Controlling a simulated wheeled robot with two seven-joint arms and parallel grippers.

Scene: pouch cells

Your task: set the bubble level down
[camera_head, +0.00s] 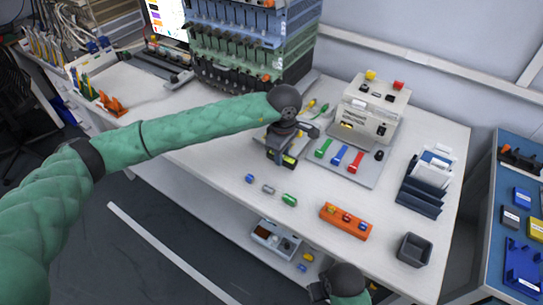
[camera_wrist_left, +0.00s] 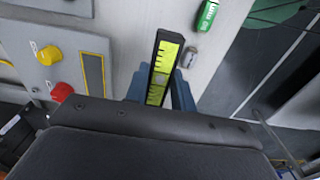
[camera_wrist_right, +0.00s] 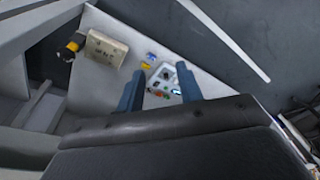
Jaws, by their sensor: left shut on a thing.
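The bubble level (camera_wrist_left: 165,62) is a black bar with yellow-green faces. My left gripper (camera_wrist_left: 158,88) is shut on it, with blue fingers on both sides. In the head view the bubble level (camera_head: 289,160) shows just below my left gripper (camera_head: 280,150), over the white table (camera_head: 225,155), left of the grey plate with the coloured clips. I cannot tell whether it touches the table. My right gripper (camera_wrist_right: 160,70) has its fingers apart with nothing between them in the right wrist view. In the head view it is low, in front of the table.
A beige machine (camera_head: 372,108) with yellow and red knobs stands behind the grey plate (camera_head: 357,169). Small cylinders (camera_head: 289,200), an orange block (camera_head: 345,222), a dark bin (camera_head: 414,249) and a dark rack (camera_head: 424,190) stand nearer. Bin shelves rise behind. The table's left middle is clear.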

